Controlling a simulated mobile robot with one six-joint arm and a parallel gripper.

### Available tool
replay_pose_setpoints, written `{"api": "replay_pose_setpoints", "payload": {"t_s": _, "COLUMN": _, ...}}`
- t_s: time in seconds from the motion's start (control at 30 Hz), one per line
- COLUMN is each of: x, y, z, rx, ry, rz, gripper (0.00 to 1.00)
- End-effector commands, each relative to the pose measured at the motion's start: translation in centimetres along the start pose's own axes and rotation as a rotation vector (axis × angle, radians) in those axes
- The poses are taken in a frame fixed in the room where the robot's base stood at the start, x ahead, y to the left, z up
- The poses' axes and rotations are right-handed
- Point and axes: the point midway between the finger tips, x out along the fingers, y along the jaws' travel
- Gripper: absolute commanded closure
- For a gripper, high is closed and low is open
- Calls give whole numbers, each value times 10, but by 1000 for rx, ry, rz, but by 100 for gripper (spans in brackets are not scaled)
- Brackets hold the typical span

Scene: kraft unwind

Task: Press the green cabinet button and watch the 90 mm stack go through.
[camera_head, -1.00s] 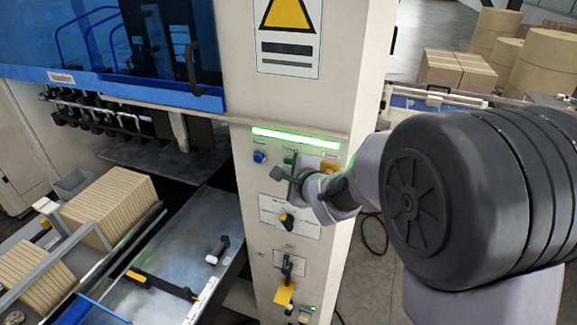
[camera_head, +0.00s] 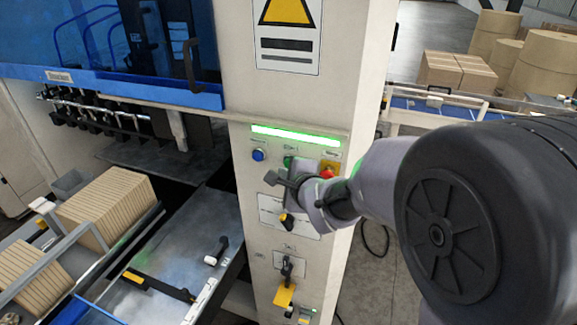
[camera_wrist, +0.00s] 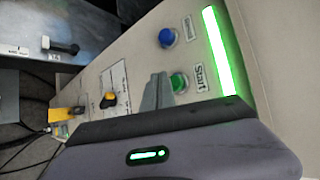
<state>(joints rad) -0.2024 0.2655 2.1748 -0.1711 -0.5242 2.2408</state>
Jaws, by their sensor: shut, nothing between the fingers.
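The green button (camera_head: 289,161) is on the cream cabinet's panel, below a lit green strip. In the wrist view the green button (camera_wrist: 180,82) sits beside a "Start" label. My gripper (camera_head: 271,179) is shut and empty in front of the panel, its tips just below and left of the button. In the wrist view the shut fingers (camera_wrist: 156,90) stand just left of the button; I cannot tell whether they touch the panel. A tall stack of kraft sheets (camera_head: 110,205) stands at the left, with a lower stack (camera_head: 32,272) nearer; which is 90 mm is not shown.
A blue button (camera_head: 258,155) is left of the green one, and a red button on yellow (camera_head: 328,168) is to its right. A black-and-yellow rotary switch (camera_head: 287,220) is below. A metal table (camera_head: 180,260) lies left of the cabinet. Boxes (camera_head: 458,70) stand far right.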

Motion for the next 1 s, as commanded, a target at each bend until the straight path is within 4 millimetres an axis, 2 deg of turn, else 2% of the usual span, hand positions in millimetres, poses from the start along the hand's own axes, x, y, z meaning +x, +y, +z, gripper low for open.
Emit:
{"api": "replay_pose_setpoints", "payload": {"t_s": 0.2, "x": -14, "y": 15, "z": 11, "rx": -1, "ry": -2, "rz": 0, "gripper": 100}}
{"api": "replay_pose_setpoints", "payload": {"t_s": 0.43, "x": -28, "y": 24, "z": 21, "rx": -1, "ry": -1, "rz": 0, "gripper": 100}}
{"api": "replay_pose_setpoints", "payload": {"t_s": 1.0, "x": -31, "y": 24, "z": 22, "rx": -1, "ry": -1, "rz": 1, "gripper": 100}}
